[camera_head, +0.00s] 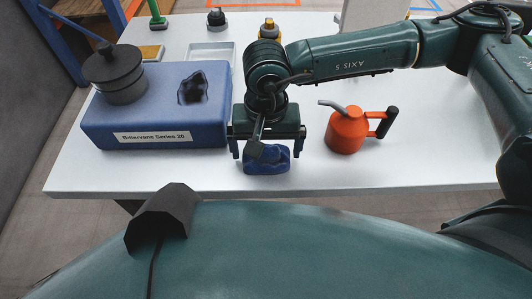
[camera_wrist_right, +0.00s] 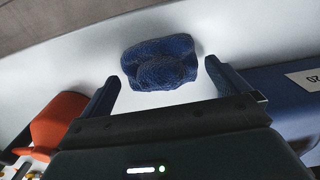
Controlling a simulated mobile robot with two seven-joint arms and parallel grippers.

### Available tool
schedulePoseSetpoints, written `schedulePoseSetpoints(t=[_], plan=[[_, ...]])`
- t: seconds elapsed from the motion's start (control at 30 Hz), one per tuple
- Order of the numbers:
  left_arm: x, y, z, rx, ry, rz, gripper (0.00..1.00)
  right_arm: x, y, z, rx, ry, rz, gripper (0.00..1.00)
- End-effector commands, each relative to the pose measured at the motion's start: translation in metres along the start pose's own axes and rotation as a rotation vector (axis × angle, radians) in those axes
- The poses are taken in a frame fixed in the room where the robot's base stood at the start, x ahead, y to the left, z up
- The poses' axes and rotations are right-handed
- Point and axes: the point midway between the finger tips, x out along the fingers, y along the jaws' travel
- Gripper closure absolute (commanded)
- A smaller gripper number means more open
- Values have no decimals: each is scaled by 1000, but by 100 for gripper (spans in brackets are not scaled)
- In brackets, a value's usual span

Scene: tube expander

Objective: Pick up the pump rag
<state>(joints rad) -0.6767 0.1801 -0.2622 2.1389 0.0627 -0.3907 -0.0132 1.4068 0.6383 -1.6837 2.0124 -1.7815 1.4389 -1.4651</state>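The pump rag, a crumpled dark blue cloth (camera_head: 267,160), lies on the white table near its front edge. It also shows in the right wrist view (camera_wrist_right: 160,64), between and just beyond the fingertips. My right gripper (camera_head: 268,150) is above the rag with its fingers spread to either side of it. In the right wrist view my right gripper (camera_wrist_right: 162,82) is open, and a gap shows between each finger and the rag. My left gripper is not in view.
An orange oil can (camera_head: 346,130) stands to the right. The table (camera_head: 420,150) is clear farther right.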

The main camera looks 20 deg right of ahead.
Motion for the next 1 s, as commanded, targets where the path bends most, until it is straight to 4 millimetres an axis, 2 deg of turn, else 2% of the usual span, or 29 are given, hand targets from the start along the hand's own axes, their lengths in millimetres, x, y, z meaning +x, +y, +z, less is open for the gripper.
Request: schedulePoseSetpoints(t=[0.07,0.47,0.77,0.87,1.0], plan=[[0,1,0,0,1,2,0,0,0,0,0,0,0,6],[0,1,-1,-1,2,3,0,-1,0,0,0,0,0,38],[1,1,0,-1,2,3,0,-5,-1,0,0,2,-2,40],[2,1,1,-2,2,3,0,-18,-1,-1,-1,4,-3,40],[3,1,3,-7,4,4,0,-46,-1,-1,-1,5,-4,40]])
